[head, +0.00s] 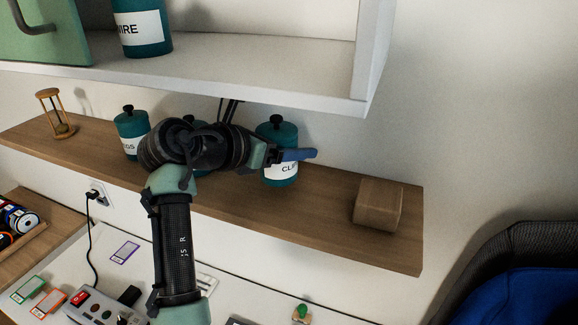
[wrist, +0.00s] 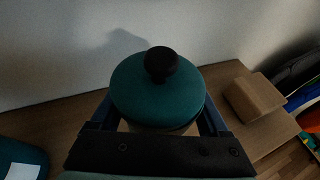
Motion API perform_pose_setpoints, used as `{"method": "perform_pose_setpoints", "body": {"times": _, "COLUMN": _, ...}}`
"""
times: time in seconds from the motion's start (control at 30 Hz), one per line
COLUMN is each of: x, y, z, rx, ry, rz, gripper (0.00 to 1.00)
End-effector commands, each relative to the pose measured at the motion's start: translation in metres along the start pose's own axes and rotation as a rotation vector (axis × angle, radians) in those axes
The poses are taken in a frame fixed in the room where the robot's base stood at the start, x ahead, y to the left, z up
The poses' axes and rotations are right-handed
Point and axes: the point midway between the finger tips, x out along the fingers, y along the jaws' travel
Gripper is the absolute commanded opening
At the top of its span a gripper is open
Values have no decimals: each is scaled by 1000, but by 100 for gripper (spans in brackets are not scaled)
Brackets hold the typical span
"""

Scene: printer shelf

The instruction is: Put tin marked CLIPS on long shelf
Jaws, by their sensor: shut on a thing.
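The teal tin marked CLIPS (head: 281,166) is upright at the long wooden shelf (head: 327,215), right of my arm, its label partly hidden by a finger. My gripper (head: 290,155) is shut on its body. In the wrist view the tin's lid and black knob (wrist: 158,92) are between the blue fingers of my gripper (wrist: 157,125). The tin's base appears at the shelf's surface, but I cannot tell whether it touches.
Another teal tin (head: 131,132) and an hourglass (head: 56,113) stand to the left. A white upper shelf (head: 220,62) overhangs, holding a tin marked WIRE (head: 142,28). Bare shelf lies between the CLIPS tin and block.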

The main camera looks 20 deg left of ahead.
Motion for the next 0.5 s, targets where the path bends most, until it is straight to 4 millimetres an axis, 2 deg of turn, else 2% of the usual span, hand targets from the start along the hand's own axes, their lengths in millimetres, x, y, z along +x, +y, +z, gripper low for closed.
{"method": "perform_pose_setpoints", "body": {"times": 0.03, "x": 4, "y": 0, "z": -12, "rx": 1, "ry": -1, "rz": 1, "gripper": 13}}
{"method": "perform_pose_setpoints", "body": {"times": 0.2, "x": 9, "y": 0, "z": -24, "rx": 2, "ry": -3, "rz": 0, "gripper": 13}}
{"method": "perform_pose_setpoints", "body": {"times": 0.5, "x": 9, "y": 0, "z": -22, "rx": 1, "ry": -2, "rz": 0, "gripper": 13}}
